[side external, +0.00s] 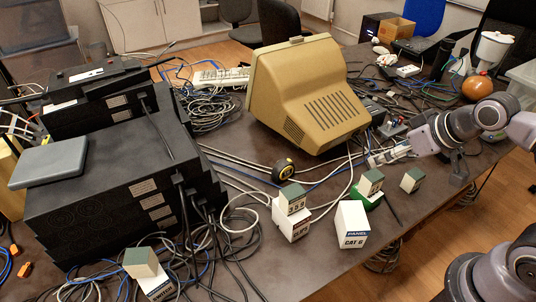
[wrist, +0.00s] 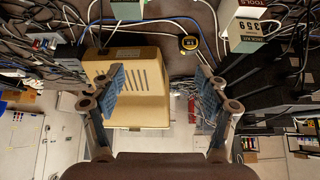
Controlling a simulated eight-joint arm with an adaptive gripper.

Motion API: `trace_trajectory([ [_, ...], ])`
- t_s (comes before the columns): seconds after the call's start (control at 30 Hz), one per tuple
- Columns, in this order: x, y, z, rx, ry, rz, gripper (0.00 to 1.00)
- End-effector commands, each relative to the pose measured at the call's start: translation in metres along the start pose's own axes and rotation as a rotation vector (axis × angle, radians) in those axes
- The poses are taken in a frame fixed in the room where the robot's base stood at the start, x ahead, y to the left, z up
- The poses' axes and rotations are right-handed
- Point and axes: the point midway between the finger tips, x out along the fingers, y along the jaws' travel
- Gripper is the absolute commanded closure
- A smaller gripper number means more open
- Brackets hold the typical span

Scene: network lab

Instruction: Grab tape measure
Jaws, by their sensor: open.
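The tape measure (side external: 283,171) is a small black and yellow case lying on the dark table in front of the beige monitor, among cables. It also shows in the wrist view (wrist: 189,43), near the top, beyond and between my fingers. My gripper (side external: 392,155) is at the right of the monitor in the side external view, apart from the tape measure. In the wrist view my gripper (wrist: 160,90) has its two fingers spread wide with nothing between them. The fingertips are hard to make out in the side external view.
The beige monitor (side external: 307,95) stands behind the tape measure. Black network units (side external: 120,190) fill the left. Loose cables cover much of the table.

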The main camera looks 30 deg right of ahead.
Motion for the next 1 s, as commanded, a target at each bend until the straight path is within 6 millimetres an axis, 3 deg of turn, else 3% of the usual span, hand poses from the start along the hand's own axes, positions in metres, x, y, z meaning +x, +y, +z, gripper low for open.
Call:
trace_trajectory([
  [0.13, 0.000, 0.000, 0.000, 0.000, 0.000, 0.000, 0.28],
  [0.2, 0.000, 0.000, 0.000, 0.000, 0.000, 0.000, 0.43],
  [0.57, 0.000, -0.001, -0.003, -0.015, -0.006, -0.001, 0.43],
  [0.77, 0.003, -0.007, -0.030, -0.169, -0.061, -0.016, 0.43],
  [1.0, 0.022, -0.020, -0.077, -0.467, -0.165, -0.063, 0.43],
])
